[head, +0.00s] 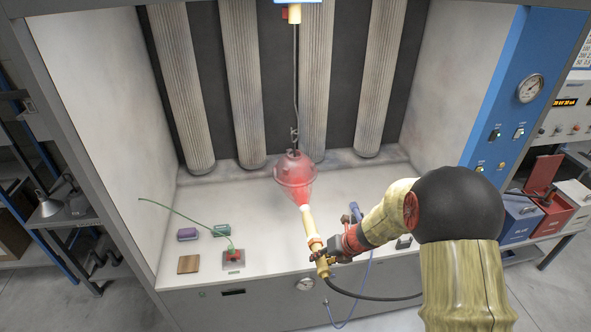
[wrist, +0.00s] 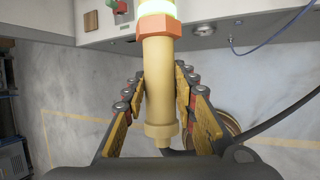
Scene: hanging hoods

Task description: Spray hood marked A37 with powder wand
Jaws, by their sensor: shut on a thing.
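A rounded hood (head: 295,180) hangs on a thin rod in the middle of the booth in the head view. It looks reddish, with a red haze over its lower part. No A37 marking is legible on it. My gripper (head: 325,250) is shut on the yellow powder wand (head: 308,226), with a finger on each side of its body. The wand tilts up and its pale, bright tip is just below the hood, in line with the red haze. In the wrist view my gripper (wrist: 160,85) holds the wand (wrist: 159,60) below its orange collar; its tip is cut off.
Several ribbed filter columns (head: 240,85) line the back wall. A black hose (head: 370,297) trails from the wand.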

